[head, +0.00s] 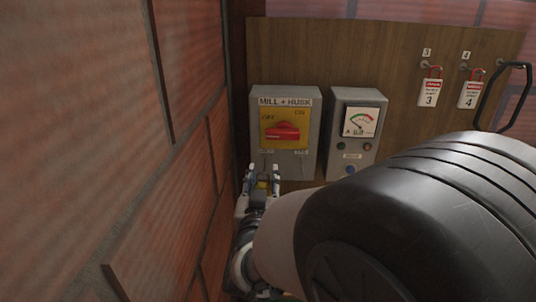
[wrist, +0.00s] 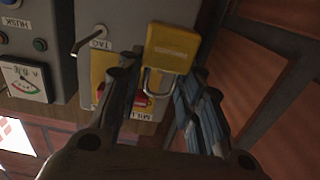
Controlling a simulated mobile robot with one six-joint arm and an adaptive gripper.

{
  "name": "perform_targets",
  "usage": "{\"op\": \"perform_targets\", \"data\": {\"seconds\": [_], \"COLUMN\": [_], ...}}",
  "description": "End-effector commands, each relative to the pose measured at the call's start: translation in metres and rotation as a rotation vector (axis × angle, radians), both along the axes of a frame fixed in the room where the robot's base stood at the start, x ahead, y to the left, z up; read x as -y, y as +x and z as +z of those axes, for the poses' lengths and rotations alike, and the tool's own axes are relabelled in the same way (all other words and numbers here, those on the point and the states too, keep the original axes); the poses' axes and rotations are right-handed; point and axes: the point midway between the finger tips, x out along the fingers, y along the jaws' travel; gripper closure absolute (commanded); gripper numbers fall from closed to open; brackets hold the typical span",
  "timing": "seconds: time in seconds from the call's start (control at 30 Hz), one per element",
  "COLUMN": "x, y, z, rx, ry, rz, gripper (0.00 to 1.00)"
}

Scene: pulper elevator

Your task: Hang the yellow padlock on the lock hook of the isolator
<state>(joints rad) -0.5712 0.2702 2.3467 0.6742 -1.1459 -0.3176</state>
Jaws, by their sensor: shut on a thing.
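The isolator is a grey box (head: 313,105) labelled MILL + HUSK, with a yellow plate (head: 302,118) and a red handle (head: 282,131). Two small labels sit below the plate; the hooks there are too small to make out in the head view. My gripper (head: 262,172) is shut on the yellow padlock (wrist: 172,47), just below the isolator's lower edge. In the inverted wrist view, the padlock's shackle (wrist: 146,82) points toward the picture's bottom, over the isolator's front. A small hook (wrist: 88,40) shows by the TAG label (wrist: 100,44); the lock hook looks hidden behind the padlock.
A grey meter box (head: 356,100) stands right of the isolator on a wooden board (head: 385,62). Red-and-white tags 3 (head: 431,92) and 4 (head: 472,94) hang farther right. A brick wall (head: 110,140) is close on the left. My arm covers the lower right.

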Motion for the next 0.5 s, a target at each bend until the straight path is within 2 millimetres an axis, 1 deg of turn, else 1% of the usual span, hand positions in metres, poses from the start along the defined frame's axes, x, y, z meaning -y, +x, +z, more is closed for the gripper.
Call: {"op": "perform_targets", "data": {"seconds": [0.5], "x": [0.001], "y": [0.032], "z": [-0.004], "rx": [0.001], "ry": [0.000], "rz": [0.000], "gripper": [0.93]}}
